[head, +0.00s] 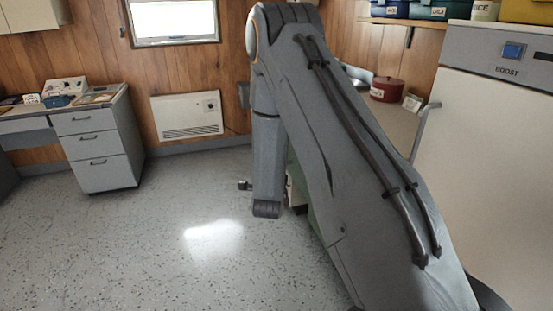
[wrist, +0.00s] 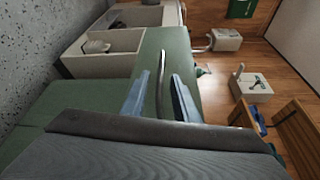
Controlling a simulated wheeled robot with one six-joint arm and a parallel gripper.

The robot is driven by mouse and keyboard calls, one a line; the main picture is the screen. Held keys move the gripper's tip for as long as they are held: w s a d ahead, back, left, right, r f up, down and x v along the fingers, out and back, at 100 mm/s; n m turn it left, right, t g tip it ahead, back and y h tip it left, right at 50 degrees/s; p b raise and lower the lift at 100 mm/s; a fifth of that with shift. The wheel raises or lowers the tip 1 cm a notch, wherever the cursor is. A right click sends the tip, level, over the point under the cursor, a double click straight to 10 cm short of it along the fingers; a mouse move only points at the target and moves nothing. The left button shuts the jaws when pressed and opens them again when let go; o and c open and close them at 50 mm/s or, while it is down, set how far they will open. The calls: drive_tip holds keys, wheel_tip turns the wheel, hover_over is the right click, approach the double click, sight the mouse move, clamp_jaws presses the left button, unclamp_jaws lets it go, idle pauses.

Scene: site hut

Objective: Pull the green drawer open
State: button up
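A green drawer front (wrist: 178,55) stands in the middle of the wrist view, with a slim curved metal handle (wrist: 161,80) on it. My gripper (wrist: 162,76) has its two blue fingers apart, one on each side of the handle. Gaps show between the handle and both fingers, so it does not look gripped. In the head view my own arm hides the gripper and most of the green unit (head: 296,180); only slivers of green show beside the arm.
In the wrist view a pale open box (wrist: 72,65) with a whitish item adjoins the green front's left; I cannot tell whether it belongs to it. A grey drawer unit (head: 100,140) and a wall heater (head: 188,115) stand at the back. The floor (head: 150,240) at left is clear.

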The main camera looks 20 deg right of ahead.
drive_tip(key=shift+v, duration=1.3)
